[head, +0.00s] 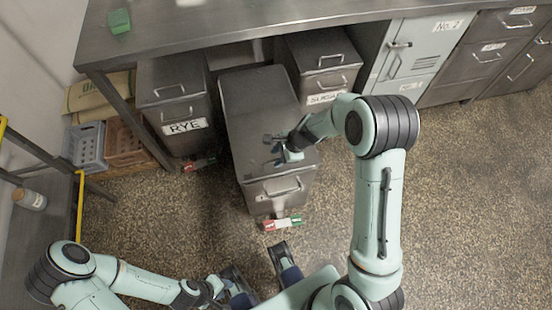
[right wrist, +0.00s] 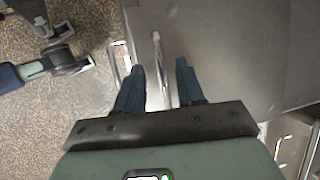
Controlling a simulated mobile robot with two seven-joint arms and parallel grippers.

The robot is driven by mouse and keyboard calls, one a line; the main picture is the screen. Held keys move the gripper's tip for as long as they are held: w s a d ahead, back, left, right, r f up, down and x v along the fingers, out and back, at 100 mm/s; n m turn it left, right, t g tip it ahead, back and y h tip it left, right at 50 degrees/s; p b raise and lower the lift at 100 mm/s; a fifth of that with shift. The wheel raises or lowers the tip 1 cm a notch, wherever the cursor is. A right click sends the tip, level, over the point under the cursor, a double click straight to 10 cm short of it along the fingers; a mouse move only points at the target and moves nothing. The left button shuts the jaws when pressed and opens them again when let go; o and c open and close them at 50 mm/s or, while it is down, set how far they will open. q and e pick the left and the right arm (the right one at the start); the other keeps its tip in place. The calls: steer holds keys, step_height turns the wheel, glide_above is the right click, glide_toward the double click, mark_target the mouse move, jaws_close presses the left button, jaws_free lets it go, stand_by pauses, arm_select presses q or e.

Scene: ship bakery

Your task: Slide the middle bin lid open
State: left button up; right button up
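The middle bin (head: 262,187) is a grey metal box that stands forward of the bins beside it. Its flat lid (head: 255,100) covers the top, with no opening visible. My right gripper (head: 279,150) is over the front part of the lid. In the right wrist view its two blue fingers (right wrist: 160,68) are apart, with a thin metal handle (right wrist: 157,50) between them. I cannot tell whether they touch it. My left gripper (head: 238,284) is low, in front of the bin, near my base; its finger gap is unclear.
The RYE bin (head: 172,85) stands to the left and the SUGAR bin (head: 318,65) to the right, under a steel counter (head: 230,22). Crates (head: 86,146) stand at far left. Speckled floor (head: 465,200) is clear at right.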

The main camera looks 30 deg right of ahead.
arm_select(q)
steer(key=shift+w+f, duration=0.1)
steer(key=shift+f, duration=0.15)
arm_select(e)
steer(key=shift+x, duration=0.95)
steer(key=shift+c, duration=0.3)
jaws_close()
